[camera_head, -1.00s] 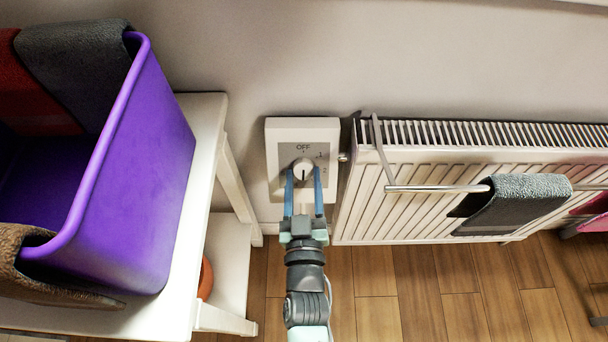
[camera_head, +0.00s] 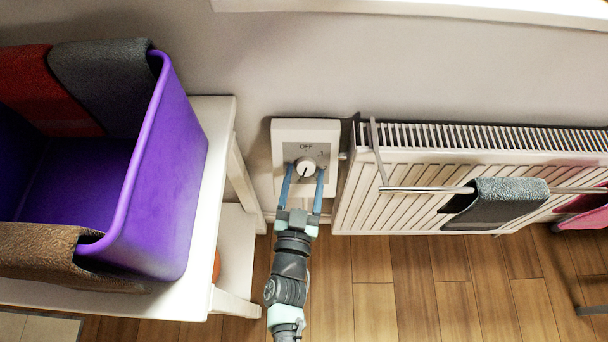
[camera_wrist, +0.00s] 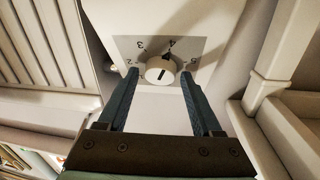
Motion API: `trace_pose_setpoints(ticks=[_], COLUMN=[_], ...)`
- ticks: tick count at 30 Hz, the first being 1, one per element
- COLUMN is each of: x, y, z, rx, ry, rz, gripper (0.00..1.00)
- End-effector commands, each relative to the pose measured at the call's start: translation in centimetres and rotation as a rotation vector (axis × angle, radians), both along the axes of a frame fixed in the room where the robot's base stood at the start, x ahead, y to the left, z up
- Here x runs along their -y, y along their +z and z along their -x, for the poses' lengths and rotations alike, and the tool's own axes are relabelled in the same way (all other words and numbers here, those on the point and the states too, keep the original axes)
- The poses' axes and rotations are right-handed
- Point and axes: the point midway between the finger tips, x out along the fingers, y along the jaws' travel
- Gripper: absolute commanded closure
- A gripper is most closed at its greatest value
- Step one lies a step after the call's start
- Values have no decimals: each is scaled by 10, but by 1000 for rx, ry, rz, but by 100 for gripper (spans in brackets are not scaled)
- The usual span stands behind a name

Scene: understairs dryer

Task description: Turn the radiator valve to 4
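The radiator valve is a white box (camera_head: 277,150) on the wall with a grey dial plate and a round white knob (camera_head: 306,167). In the head view "OFF" is at the top of the plate, and the knob's dark mark points down and slightly left. In the wrist view the knob (camera_wrist: 160,70) shows in front of the numbers, and its mark slants up and right, roughly toward the 4 (camera_wrist: 172,42). My gripper (camera_head: 305,172) is open, with one blue finger on each side of the knob. The wrist view shows gaps between both fingertips (camera_wrist: 160,74) and the knob.
A white radiator (camera_head: 400,200) with a towel rail and grey towel (camera_head: 497,203) is right of the valve. On the left a white stand (camera_head: 222,120) holds a purple bin (camera_head: 165,190) with towels over its rim. Wooden floor (camera_head: 400,290) lies open below.

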Motion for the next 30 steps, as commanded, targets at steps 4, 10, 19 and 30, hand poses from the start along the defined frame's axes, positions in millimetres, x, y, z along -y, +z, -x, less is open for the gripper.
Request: trace_pose_setpoints(ticks=[4,10,19,30], x=[0,0,-5,-15], y=[0,0,1,2], z=[0,0,37,111], rx=[0,0,-4,-3], ry=[1,1,1,1], rz=[0,0,0,1], gripper=[20,20,20,20])
